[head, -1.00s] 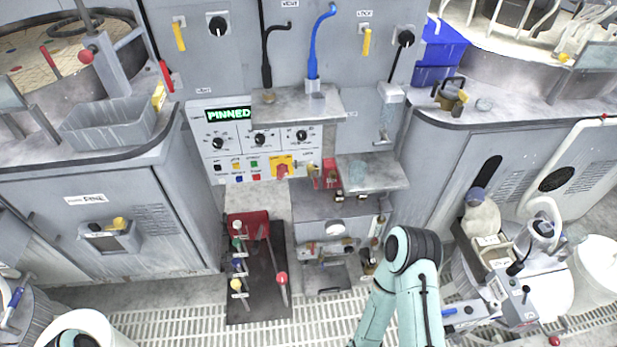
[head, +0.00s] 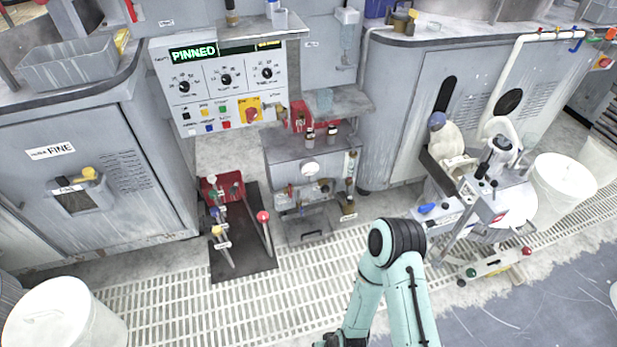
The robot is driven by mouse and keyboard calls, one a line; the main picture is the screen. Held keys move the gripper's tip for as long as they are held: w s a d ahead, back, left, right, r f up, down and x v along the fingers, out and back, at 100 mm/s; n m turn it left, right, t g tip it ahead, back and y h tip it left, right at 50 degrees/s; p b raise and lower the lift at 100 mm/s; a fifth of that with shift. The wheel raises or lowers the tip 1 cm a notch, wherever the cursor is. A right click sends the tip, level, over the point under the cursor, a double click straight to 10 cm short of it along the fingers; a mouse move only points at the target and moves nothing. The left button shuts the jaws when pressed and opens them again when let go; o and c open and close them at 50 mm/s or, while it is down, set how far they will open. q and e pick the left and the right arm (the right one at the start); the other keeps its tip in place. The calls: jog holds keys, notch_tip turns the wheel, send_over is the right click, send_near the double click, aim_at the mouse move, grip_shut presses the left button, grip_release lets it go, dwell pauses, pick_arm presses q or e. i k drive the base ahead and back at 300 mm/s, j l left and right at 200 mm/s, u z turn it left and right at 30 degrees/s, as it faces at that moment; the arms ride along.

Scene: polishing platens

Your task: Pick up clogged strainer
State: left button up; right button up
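I cannot pick out a clogged strainer for certain. Small fittings crowd the grey cabinet (head: 283,160) below the control panel, and they are too small to identify. A brownish tagged item (head: 348,208) hangs or stands at the cabinet's lower right; I cannot tell what it is. One pale green arm of mine, bent at a black elbow, rises from the bottom centre right. Its far end leaves the picture at the bottom, and no gripper fingers show. My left gripper is not in view.
A control panel (head: 222,85) reads PINNED. A dark mat (head: 262,258) with coloured-knob levers lies left of the cabinet. A white bucket (head: 68,318) stands lower left, another (head: 562,185) at right near a wheeled machine (head: 490,205).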

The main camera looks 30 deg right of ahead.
aim_at(349, 202)
jog(key=z, duration=1.45)
jog(key=i+z, duration=0.2)
jog(key=z, duration=0.15)
jog(key=i+j+z, duration=0.15)
jog(key=z, duration=0.2)
jog(key=i+j+z, duration=0.15)
jog(key=z, duration=0.15)
jog(key=i+j+z, duration=0.1)
jog(key=i+j, duration=0.3)
jog(key=i+j+z, duration=0.1)
jog(key=i+j, duration=0.25)
jog(key=j, duration=0.3)
